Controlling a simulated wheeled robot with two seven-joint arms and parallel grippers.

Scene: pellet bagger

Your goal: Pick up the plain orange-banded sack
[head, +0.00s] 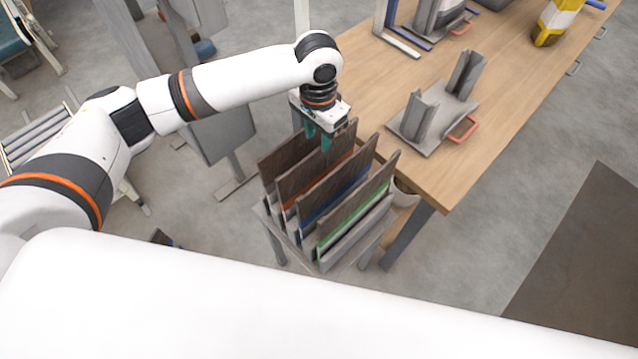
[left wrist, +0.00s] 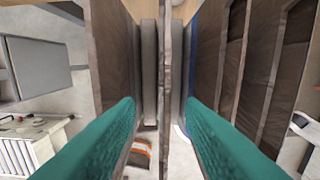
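The orange-banded sack (head: 312,178) is a flat brown sack standing on edge in a slotted rack, with an orange strip low on its face. My left gripper (head: 318,137) is above the rack with its teal fingers pointing down, one on each side of what looks like this sack's top edge. In the left wrist view the fingers (left wrist: 165,130) are wide apart, with a thin upright sack edge (left wrist: 166,70) between them. Gaps show on both sides of the edge. Its orange strip is not clearly identifiable in that view. My right gripper is not in view.
Brown sacks with a blue strip (head: 338,190) and a green strip (head: 352,215) stand close beside it in the rack (head: 325,268). Another brown sack (head: 280,160) stands behind. The wooden table (head: 500,100) on the right holds a grey metal fixture (head: 435,115).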

